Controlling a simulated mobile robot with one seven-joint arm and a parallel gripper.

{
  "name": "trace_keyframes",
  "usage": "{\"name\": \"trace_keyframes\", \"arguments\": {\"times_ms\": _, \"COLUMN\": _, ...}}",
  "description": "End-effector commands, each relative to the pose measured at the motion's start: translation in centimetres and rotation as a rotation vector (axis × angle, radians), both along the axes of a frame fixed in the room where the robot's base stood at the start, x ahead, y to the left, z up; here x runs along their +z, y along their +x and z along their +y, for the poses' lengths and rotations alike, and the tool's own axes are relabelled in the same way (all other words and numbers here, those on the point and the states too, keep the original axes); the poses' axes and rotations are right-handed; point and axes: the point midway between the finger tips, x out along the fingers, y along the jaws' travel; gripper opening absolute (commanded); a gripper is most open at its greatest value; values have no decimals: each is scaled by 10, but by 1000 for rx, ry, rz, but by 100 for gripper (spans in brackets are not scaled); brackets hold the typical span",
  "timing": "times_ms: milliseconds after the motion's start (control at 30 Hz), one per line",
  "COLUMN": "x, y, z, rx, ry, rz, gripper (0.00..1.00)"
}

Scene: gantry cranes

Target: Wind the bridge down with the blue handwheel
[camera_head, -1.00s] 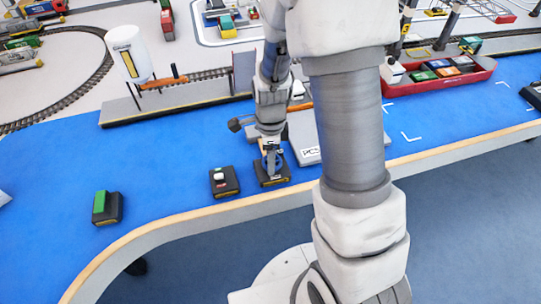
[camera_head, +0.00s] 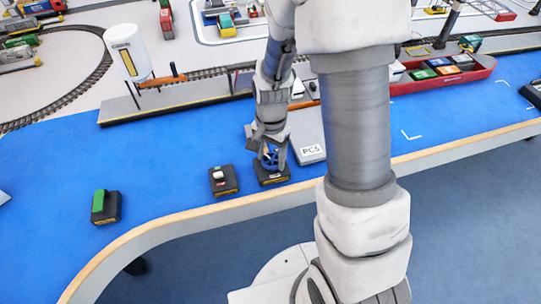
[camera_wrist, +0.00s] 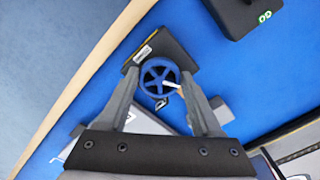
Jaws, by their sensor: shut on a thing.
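The blue handwheel (camera_head: 270,157) sits on a small dark box (camera_head: 273,177) near the front edge of the blue table. It also shows in the wrist view (camera_wrist: 158,77), with a pale mark on one spoke and its rim between my fingers. My gripper (camera_head: 272,158) reaches down from above and is shut on the handwheel; its two fingers flank the rim in the wrist view (camera_wrist: 160,80). An orange bar (camera_head: 165,81) stands over the grey strip beside the track at the back left; I cannot tell whether it is part of the bridge.
A box with a green top (camera_head: 105,206) is farther left. A grey panel marked PC5 (camera_head: 311,150) lies close on the right. A red boat (camera_head: 462,78) is at the back right.

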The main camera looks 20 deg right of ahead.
Motion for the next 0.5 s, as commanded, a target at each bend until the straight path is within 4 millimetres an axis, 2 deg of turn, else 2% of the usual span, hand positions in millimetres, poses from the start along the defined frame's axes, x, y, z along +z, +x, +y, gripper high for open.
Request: {"name": "trace_keyframes", "arguments": {"times_ms": 500, "x": 1, "y": 0, "z": -1, "rx": 490, "ry": 1, "rz": -2, "gripper": 11}}
